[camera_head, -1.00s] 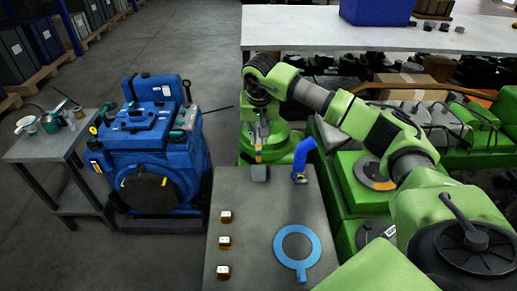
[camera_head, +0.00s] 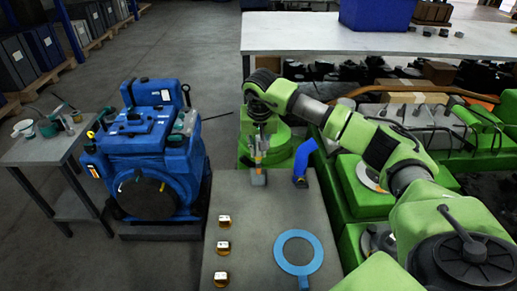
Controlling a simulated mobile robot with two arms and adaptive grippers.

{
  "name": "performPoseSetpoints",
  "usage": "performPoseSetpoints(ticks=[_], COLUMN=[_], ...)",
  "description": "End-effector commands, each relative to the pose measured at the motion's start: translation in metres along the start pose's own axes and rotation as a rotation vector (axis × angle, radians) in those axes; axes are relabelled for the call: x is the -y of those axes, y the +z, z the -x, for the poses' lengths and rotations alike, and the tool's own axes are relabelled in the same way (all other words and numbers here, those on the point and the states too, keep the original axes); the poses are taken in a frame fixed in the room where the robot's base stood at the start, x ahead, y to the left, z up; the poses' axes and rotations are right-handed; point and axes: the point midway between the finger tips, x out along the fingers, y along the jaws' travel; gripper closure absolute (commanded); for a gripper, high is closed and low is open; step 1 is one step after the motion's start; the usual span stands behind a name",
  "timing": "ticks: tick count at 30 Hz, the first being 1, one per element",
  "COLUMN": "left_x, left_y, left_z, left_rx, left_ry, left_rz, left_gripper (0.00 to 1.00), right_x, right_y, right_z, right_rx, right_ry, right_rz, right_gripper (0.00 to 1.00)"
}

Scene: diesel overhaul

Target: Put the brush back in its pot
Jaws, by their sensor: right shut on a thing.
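My right gripper (camera_head: 258,151) hangs over the far edge of the grey table (camera_head: 250,240), pointing down. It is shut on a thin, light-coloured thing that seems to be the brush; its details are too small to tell. Just below it, a small dark grey block-like thing (camera_head: 258,178) at the table's far edge may be the pot. I cannot tell whether the brush's lower end is inside it, touching it or in front of it. My left gripper is not in view.
A blue ring with a tab (camera_head: 281,259) and several small brass-sided blocks (camera_head: 224,221) lie on the table. A bent blue tube (camera_head: 302,160) stands at its far right edge. A blue engine (camera_head: 150,165) and side table (camera_head: 40,150) with cups stand left.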

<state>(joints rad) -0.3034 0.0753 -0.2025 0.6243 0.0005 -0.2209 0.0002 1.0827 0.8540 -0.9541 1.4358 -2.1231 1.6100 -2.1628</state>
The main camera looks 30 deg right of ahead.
Motion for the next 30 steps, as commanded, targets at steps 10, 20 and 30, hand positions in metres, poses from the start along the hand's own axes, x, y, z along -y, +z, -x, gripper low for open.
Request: performPoseSetpoints(ticks=[10,20,30], left_x=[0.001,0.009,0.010], left_y=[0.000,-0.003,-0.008], left_z=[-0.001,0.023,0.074], left_rx=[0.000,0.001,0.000], left_ry=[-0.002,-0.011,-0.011], left_rz=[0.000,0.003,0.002], left_gripper=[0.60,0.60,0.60], right_x=[0.000,0.000,0.000], right_y=[0.000,-0.005,-0.005], right_z=[0.000,0.034,0.103], right_rx=[-0.001,-0.002,-0.002], right_ry=[0.000,-0.001,-0.001], right_rz=[0.000,0.001,0.001], right_gripper=[0.70,0.70,0.70])
